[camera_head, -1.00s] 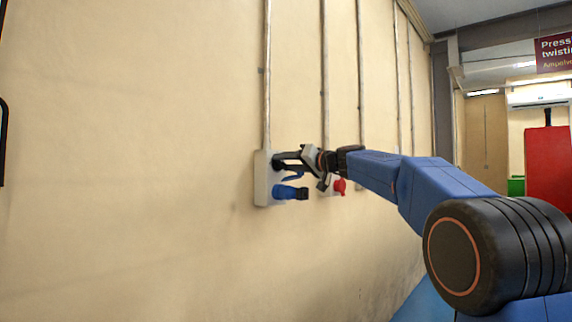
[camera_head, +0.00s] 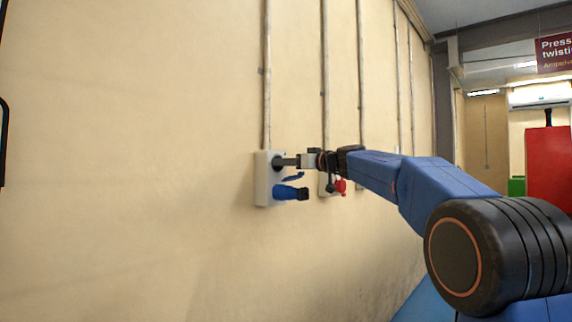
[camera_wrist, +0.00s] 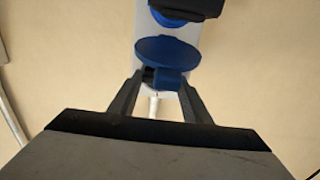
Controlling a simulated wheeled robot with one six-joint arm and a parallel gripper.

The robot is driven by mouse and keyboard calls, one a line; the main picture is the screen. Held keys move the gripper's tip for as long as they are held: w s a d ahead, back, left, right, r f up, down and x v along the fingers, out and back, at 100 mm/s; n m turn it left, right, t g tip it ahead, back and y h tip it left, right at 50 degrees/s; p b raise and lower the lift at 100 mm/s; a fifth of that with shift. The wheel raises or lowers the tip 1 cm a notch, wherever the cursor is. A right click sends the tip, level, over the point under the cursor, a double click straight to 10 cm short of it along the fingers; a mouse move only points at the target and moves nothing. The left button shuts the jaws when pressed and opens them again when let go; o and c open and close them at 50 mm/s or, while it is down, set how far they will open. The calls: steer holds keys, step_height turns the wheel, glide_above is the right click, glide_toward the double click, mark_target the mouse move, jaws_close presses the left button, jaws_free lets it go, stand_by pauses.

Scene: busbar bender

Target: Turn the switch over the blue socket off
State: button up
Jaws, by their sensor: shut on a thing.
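The white socket box (camera_head: 262,190) is fixed to the wall in the head view. Its dark round switch (camera_head: 278,163) sits on the upper part, above the blue socket's raised lid (camera_head: 293,176) and the blue plug (camera_head: 287,192). My gripper (camera_head: 284,162) reaches the switch from the right, with its fingers shut on it.
A red plug (camera_head: 340,186) sits on another box just right, under my wrist. Several conduits (camera_head: 267,80) run up the wall. The wall left of the box is clear. A red cabinet (camera_head: 548,165) stands far right.

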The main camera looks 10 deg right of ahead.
stand_by(0.4)
steer(key=o, duration=0.8)
steer(key=v, duration=1.7)
steer(key=shift+s+d, duration=0.15)
